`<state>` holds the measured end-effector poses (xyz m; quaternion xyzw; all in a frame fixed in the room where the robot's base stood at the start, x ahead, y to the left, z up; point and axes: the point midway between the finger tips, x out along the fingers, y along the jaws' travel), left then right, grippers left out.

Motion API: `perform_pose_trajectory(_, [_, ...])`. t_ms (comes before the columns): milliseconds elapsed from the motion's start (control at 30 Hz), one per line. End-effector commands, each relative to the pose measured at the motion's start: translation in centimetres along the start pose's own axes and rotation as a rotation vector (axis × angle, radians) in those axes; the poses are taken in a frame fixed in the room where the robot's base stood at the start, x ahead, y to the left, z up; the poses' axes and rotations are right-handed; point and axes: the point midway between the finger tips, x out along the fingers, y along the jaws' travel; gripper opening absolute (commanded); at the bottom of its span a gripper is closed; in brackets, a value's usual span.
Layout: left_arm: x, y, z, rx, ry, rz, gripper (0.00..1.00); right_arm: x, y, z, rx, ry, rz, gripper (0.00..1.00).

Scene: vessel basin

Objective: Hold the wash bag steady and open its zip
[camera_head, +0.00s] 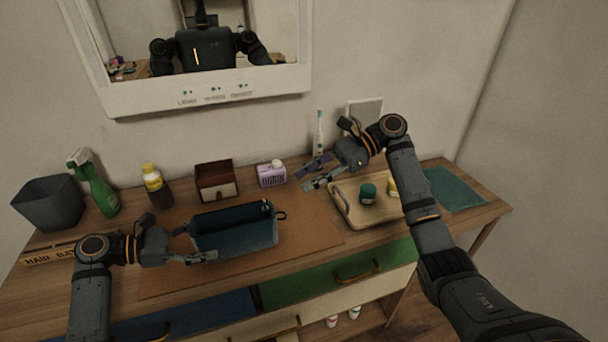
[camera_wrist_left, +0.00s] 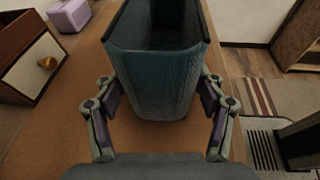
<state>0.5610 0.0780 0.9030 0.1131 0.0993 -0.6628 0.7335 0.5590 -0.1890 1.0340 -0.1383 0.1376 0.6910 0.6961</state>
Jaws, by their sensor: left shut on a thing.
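The wash bag (camera_head: 236,240) is a dark blue box-shaped pouch on the brown mat, and its top stands open on a dark inside. A small dark tab and loop (camera_head: 281,215) show at its right end. My left gripper (camera_head: 197,243) is shut on the bag's left end, one finger on each long side. The left wrist view shows the bag (camera_wrist_left: 152,80) between the two fingers. My right gripper (camera_head: 302,180) is open and empty, raised above the counter to the right of the bag, apart from it.
Behind the bag stand a small brown box (camera_head: 216,182) and a purple holder (camera_head: 271,175). At left are a yellow-capped bottle (camera_head: 156,188), a green spray bottle (camera_head: 100,190) and a dark bin (camera_head: 50,203). A wooden tray (camera_head: 375,212) with jars lies at right. The mat (camera_head: 180,277) is clear in front.

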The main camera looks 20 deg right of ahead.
Motion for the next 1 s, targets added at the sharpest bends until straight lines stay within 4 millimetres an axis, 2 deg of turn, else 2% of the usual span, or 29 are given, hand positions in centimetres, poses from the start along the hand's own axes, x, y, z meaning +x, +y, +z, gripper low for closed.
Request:
perform_pose_trajectory(33, [0.0, 0.0, -0.1, -0.001, 0.001, 0.000, 0.47, 0.0, 0.0, 0.0, 0.000, 0.000, 0.000, 0.38])
perform_pose_trajectory(67, [0.0, 0.0, -0.1, -0.001, 0.001, 0.000, 0.73, 0.0, 0.0, 0.0, 0.000, 0.000, 0.000, 0.38])
perform_pose_trajectory(233, [0.0, 0.0, -0.1, -0.001, 0.001, 0.000, 0.96, 0.0, 0.0, 0.0, 0.000, 0.000, 0.000, 0.38])
perform_pose_trajectory(567, [0.0, 0.0, 0.0, 0.000, 0.000, 0.000, 0.97, 0.0, 0.0, 0.0, 0.000, 0.000, 0.000, 0.38])
perform_pose_trajectory(667, [-0.7, 0.0, -0.1, 0.000, 0.003, 0.001, 0.97, 0.0, 0.0, 0.0, 0.000, 0.000, 0.000, 0.38])
perform_pose_trajectory(767, [-2.5, 0.1, -0.1, 0.000, 0.006, 0.003, 0.97, 0.0, 0.0, 0.0, 0.000, 0.000, 0.000, 0.38])
perform_pose_trajectory(1000, [-8.4, 0.1, -0.1, -0.001, 0.006, 0.003, 0.97, 0.0, 0.0, 0.0, 0.000, 0.000, 0.000, 0.38])
